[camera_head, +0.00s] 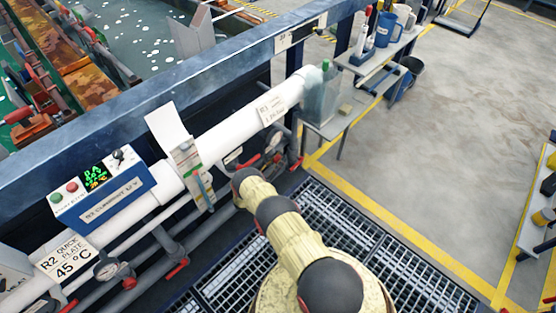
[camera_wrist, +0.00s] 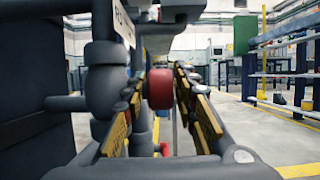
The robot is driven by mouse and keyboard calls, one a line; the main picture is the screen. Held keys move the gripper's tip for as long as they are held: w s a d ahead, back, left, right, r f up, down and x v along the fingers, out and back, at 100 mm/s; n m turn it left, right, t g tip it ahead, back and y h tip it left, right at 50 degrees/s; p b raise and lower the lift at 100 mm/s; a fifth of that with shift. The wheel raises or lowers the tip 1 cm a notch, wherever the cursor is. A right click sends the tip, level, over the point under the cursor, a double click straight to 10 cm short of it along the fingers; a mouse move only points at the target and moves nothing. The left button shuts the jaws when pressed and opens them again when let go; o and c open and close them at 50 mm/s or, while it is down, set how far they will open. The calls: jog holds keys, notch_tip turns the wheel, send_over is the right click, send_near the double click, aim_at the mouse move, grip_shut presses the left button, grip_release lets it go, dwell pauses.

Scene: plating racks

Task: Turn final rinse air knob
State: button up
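In the wrist view a red round knob (camera_wrist: 160,89) sits on grey pipework, straight ahead between the fingers of my gripper (camera_wrist: 160,98). One yellow-and-black finger is on each side of the knob. The fingers are apart, and narrow gaps seem to show beside the knob; I cannot tell whether either finger touches it. No readable label shows on the knob. In the head view my arm reaches to the pipes below the white tube, and my gripper is hidden there behind the arm.
A white horizontal tube (camera_head: 230,134) runs along the blue tank wall, with a blue control box (camera_head: 103,198) on it. Grey pipes with red handles (camera_head: 177,268) run below. Floor grating (camera_head: 245,265) lies beneath my arm. Open concrete floor (camera_head: 425,150) is at right.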

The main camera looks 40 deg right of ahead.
jog(key=shift+c, duration=1.2)
jog(key=c, duration=0.4)
grip_shut()
jog(key=shift+r+y+p, duration=0.2)
jog(key=shift+y+p, duration=0.2)
jog(key=shift+p, duration=0.1)
jog(key=shift+y+p, duration=0.65)
jog(key=shift+y, duration=0.25)
jog(key=shift+d+f, duration=0.1)
jog(key=shift+f, duration=0.1)
